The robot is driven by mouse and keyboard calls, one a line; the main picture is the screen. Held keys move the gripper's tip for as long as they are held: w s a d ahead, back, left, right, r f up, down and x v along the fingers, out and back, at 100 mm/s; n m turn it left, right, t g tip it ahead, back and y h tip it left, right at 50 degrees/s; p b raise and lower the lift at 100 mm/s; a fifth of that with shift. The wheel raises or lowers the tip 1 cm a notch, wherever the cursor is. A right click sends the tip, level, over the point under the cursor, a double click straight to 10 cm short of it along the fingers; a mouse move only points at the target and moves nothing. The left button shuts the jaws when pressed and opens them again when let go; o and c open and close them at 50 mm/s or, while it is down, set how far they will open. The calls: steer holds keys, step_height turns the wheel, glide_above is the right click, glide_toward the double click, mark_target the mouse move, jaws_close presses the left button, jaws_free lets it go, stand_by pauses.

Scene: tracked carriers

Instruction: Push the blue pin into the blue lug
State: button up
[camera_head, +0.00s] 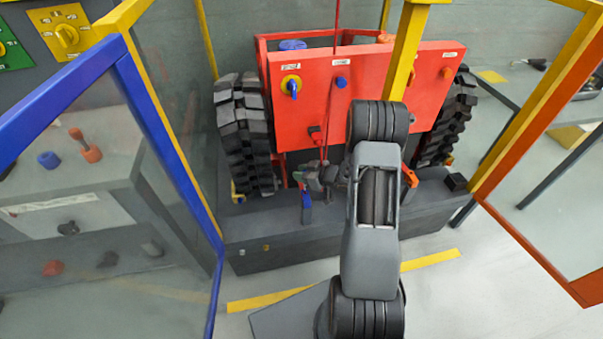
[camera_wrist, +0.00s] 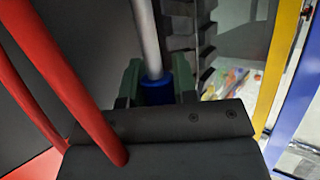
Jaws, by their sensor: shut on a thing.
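My gripper (camera_head: 312,182) is low in front of the red carrier, near its left track. In the wrist view my gripper (camera_wrist: 155,88) is shut on the blue head of the blue pin (camera_wrist: 157,92). The pin's grey shaft (camera_wrist: 146,38) points away from the wrist, and its far end is out of frame. A small upright blue piece (camera_head: 306,199), which looks like the blue lug, stands on the dark base just below my gripper. I cannot tell whether the pin touches it. The lug is not clear in the wrist view.
The red carrier panel (camera_head: 372,95) has knobs and stands between two black tracks (camera_head: 243,135). Red hoses (camera_wrist: 60,70) run close beside my gripper. An orange piece (camera_head: 410,178) is right of my arm. Blue-framed glass (camera_head: 150,150) is at left, an orange-framed panel (camera_head: 545,200) at right.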

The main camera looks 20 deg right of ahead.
mark_target(302, 191)
steer(key=shift+f, duration=0.25)
steer(key=shift+f+b, duration=0.7)
steer(key=shift+f, duration=0.05)
steer(key=shift+f+b, duration=0.3)
steer(key=shift+f, duration=0.25)
stand_by(0.9)
steer(key=shift+f, duration=0.35)
steer(key=shift+f+b, duration=0.55)
steer(key=shift+f, duration=0.05)
stand_by(0.8)
steer(key=shift+f, duration=0.3)
steer(key=shift+f+b, duration=0.9)
steer(key=shift+f, duration=0.4)
stand_by(2.0)
